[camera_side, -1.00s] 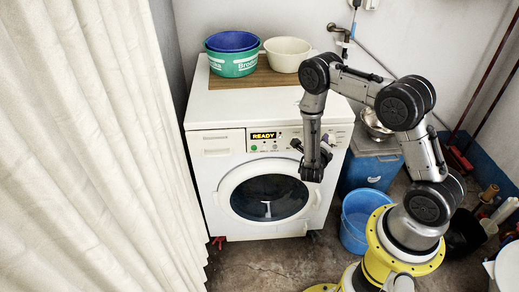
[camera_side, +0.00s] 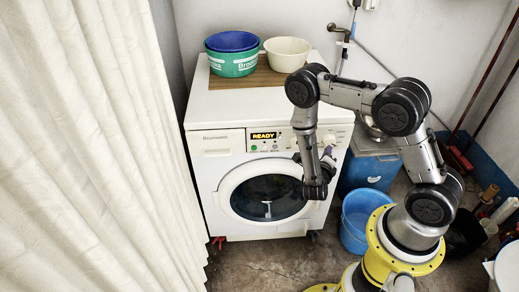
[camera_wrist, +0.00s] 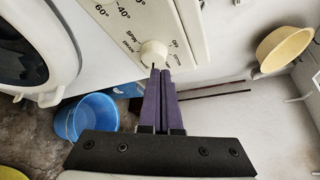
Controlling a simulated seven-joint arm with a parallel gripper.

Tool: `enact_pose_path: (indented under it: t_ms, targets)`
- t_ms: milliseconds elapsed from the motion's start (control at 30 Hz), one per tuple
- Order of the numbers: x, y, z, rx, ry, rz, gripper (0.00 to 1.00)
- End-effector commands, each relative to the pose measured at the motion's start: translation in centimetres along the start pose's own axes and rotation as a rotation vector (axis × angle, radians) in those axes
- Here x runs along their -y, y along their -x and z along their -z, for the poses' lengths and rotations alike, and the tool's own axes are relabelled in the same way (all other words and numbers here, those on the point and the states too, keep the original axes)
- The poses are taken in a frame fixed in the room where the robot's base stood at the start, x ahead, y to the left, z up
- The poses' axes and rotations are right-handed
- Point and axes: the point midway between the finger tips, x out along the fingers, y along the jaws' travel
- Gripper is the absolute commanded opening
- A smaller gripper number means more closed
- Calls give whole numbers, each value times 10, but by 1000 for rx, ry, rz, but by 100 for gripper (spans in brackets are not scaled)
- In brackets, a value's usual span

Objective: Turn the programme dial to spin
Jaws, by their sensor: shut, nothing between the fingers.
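The washing machine (camera_side: 232,180) is white with a round door, and its display (camera_side: 264,135) reads READY. The programme dial (camera_wrist: 153,52) is a white round knob on the control panel. Around it in the wrist view are printed labels including 60°, 40°, SPIN, DRAIN and OFF. I cannot make out which label the dial points at. My gripper (camera_wrist: 159,69) has purple fingers, shut and empty. The fingertips are right at the dial's lower edge in the wrist view; I cannot tell whether they touch it. In the side view my gripper (camera_side: 328,152) is in front of the panel's right part.
Green and blue basins (camera_side: 232,62) and a cream basin (camera_side: 287,55) stand on the machine's top. A blue bucket (camera_side: 355,235) is on the floor to the right. A blue box (camera_side: 370,172) stands beside the machine. A pale curtain (camera_side: 80,150) hangs at left.

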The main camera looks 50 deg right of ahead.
Motion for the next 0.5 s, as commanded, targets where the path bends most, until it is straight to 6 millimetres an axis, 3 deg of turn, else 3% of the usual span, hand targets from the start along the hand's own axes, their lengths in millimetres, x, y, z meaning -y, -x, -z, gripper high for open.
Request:
enact_pose_path:
  t_ms: [200,500]
  targets:
    - [-23,5,5,1,4,-2,0]
    - [-27,-10,-3,-3,-3,3,0]
